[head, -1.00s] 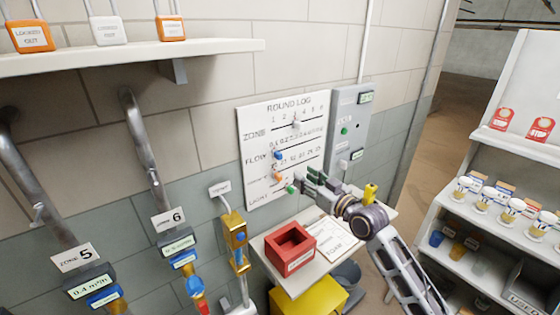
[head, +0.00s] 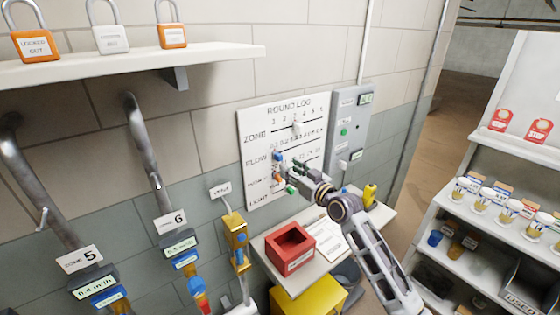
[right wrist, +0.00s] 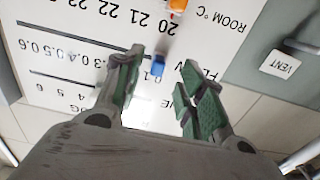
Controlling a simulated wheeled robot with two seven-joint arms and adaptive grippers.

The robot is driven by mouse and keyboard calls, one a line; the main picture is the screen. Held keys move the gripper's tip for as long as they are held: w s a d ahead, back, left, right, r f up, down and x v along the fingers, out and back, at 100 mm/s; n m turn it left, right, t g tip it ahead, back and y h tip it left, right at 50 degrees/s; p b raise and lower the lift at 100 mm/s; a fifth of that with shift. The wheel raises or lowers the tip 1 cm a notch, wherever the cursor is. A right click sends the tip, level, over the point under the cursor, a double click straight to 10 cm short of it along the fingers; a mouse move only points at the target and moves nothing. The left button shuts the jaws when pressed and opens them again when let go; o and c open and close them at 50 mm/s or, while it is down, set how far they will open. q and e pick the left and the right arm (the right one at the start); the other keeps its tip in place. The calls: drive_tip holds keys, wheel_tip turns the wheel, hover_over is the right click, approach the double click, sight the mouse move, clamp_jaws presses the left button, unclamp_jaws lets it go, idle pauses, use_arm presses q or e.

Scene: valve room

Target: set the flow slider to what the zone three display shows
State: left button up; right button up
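The flow slider is a blue knob (head: 278,156) at the left, low end of the FLOW row on the white round log board (head: 255,125). In the right wrist view the blue knob (right wrist: 158,64) shows between and just beyond my right fingertips, near the 0.1 mark. My right gripper (head: 290,171) is in front of the board; the right wrist view shows its green-padded fingers (right wrist: 163,62) apart, with no visible grip on the knob. The zone three display is not in view; only zone 5 (head: 95,287) and zone 6 (head: 180,246) displays show. My left gripper is not in view.
Other board sliders are close by: a white zone knob (head: 296,127), an orange room knob (head: 277,176) and a green light knob (head: 291,190). A grey panel (head: 345,130) adjoins the board. Below is a small table with a red box (head: 289,249).

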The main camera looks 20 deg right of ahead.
sight(280, 161)
drive_tip(key=shift+p+x, duration=0.6)
drive_tip(key=shift+x, duration=2.7)
clamp_jaws()
